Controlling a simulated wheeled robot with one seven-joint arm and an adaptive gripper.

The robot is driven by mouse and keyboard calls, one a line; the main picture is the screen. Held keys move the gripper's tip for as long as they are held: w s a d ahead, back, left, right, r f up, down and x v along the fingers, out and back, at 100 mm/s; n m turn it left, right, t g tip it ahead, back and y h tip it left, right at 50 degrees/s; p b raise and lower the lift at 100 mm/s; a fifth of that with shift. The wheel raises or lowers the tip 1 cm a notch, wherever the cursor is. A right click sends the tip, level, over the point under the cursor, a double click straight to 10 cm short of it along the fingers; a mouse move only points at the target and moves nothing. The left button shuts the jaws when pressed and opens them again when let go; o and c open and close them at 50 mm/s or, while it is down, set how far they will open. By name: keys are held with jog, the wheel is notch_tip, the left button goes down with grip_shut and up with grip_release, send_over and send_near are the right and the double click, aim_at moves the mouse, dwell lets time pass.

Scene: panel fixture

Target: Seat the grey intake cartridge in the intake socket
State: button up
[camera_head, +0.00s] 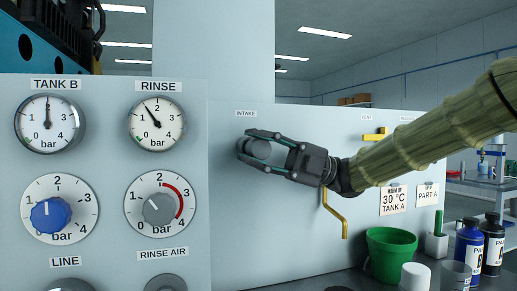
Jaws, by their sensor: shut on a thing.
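The cartridge's panel-side end is close to the panel. The intake socket is hidden behind the fingertips and cartridge, so I cannot tell how far in the cartridge sits.
Left, the panel carries the TANK B gauge (49,123), RINSE gauge (156,123), a blue knob (47,214) and a grey knob (159,209). A yellow handle (335,214) hangs below my wrist. A green bucket (391,253) and white cup (415,276) stand at lower right.

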jog(key=shift+w+a, duration=0.25)
jog(key=shift+w, duration=0.45)
jog(key=o, duration=1.2)
jog(key=shift+d, duration=0.1)
jog(key=w+d, duration=0.1)
jog(key=d, duration=0.3)
jog(key=w+d, duration=0.2)
jog(key=d, duration=0.3)
jog(key=w+d+f, duration=0.1)
jog(key=d, duration=0.4)
jog(key=shift+w, duration=0.25)
